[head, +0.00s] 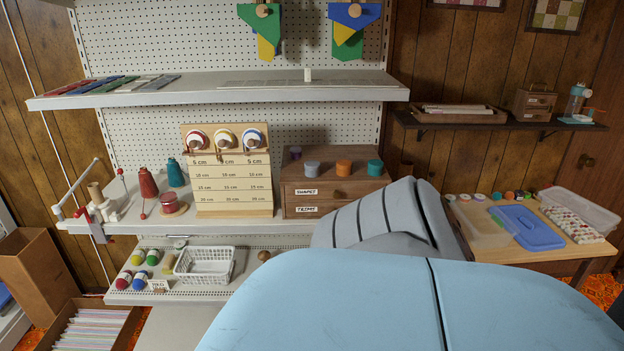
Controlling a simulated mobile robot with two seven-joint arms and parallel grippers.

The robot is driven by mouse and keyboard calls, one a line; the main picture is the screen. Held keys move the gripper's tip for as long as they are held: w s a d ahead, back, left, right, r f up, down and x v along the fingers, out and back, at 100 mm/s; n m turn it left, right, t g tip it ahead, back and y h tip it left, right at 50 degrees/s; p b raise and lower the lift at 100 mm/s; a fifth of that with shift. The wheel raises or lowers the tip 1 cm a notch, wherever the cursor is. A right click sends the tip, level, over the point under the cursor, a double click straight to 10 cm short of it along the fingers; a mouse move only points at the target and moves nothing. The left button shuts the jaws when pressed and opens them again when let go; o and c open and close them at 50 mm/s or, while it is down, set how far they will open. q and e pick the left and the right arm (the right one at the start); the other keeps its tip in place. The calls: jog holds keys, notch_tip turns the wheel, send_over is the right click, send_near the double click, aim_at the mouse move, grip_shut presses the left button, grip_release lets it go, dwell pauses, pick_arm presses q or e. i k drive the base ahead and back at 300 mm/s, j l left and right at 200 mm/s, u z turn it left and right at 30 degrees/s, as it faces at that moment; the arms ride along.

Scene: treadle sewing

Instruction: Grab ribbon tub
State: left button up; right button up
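On the wooden table at the right stands a translucent tub (482,226), its near side partly hidden by the grey form in front. A blue lid (530,228) lies beside it. A second clear, pale tub (580,212) is at the table's far right end. I see no label, so I cannot tell for sure which one is the ribbon tub. Several small coloured rolls (495,196) line the table's back edge. Neither of my grippers is in view. Large light blue and grey rounded parts fill the lower middle and hide what is behind them.
The table (575,250) also holds a patterned box (572,224). A wall shelf (490,124) hangs above it. At the left, the pegboard unit carries a drawer box (336,190), a white basket (204,264) and spools. A cardboard box (38,270) stands on the floor.

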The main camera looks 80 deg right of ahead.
aim_at(486, 228)
jog(key=z, duration=3.6)
jog(key=i+l+u, duration=0.1)
jog(key=u, duration=0.3)
jog(key=l+u, duration=0.1)
jog(key=u, duration=0.25)
jog(key=i+l+u, duration=0.1)
jog(key=u, duration=0.3)
jog(key=i+l+u, duration=0.1)
jog(key=l+u, duration=0.2)
jog(key=l, duration=0.25)
jog(key=l+u, duration=0.3)
jog(key=l, duration=0.2)
jog(key=l+u, duration=0.3)
jog(key=l, duration=1.9)
jog(key=k+l+u, duration=0.1)
jog(key=l, duration=1)
